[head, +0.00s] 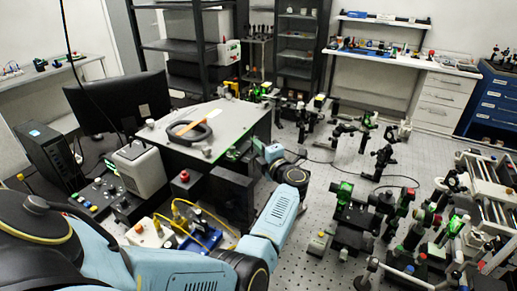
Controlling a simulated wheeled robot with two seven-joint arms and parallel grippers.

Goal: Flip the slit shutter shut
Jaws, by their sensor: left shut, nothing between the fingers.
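My left arm reaches in from the lower left and bends back toward the large grey box (220,128). The left gripper (257,144) is at the box's right side, near its upper edge. It looks small and dark there. It is shut with nothing held. I cannot make out the slit shutter; the hand and wrist cover part of that side of the box, and any small part there is too small to tell. Whether the gripper touches the box I cannot tell. My right gripper is not in view.
A black ring and an orange strip (193,124) lie on the box top. Optics mounts (358,215) crowd the perforated bench at right. A monitor (119,101) and a beige unit (140,167) stand left. Some bare bench (318,190) shows beside the elbow.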

